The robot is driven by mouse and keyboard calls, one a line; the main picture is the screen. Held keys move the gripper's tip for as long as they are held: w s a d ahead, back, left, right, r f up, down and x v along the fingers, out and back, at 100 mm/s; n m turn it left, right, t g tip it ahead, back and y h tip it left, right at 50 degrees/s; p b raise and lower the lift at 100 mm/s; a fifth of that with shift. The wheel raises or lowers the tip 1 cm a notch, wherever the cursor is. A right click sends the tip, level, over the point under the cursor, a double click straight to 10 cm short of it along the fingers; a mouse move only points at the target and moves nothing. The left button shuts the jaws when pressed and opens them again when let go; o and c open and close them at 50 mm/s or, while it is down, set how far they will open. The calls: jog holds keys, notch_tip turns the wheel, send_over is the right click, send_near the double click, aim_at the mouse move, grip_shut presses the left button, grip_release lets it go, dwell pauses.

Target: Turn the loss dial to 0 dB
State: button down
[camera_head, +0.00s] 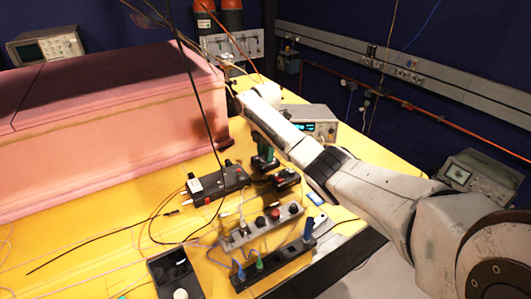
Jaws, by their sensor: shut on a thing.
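My arm reaches from the lower right to the back of the yellow surface. My gripper (240,94), at its far end, is near the right end of the pink foam block. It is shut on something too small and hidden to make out. I cannot pick out the loss dial or read any dial setting. A grey box with several dark and red knobs (262,226) stands at the front middle, well away from my gripper. A black box with a pale knob (176,273) lies at the front left.
The pink foam block (100,130) fills the left. A black box with cables (214,184), a green-and-black tool (265,157) and a power strip (272,267) crowd the middle. A display instrument (316,122) stands right of my arm. Cables cross the yellow surface (100,235).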

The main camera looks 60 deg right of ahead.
jog(key=shift+w+r+n, duration=0.1)
jog(key=shift+n, duration=0.4)
jog(key=c, duration=0.9)
grip_release()
jog(key=shift+o, duration=0.2)
notch_tip(320, 180, up, 11)
jog(key=b, duration=0.1)
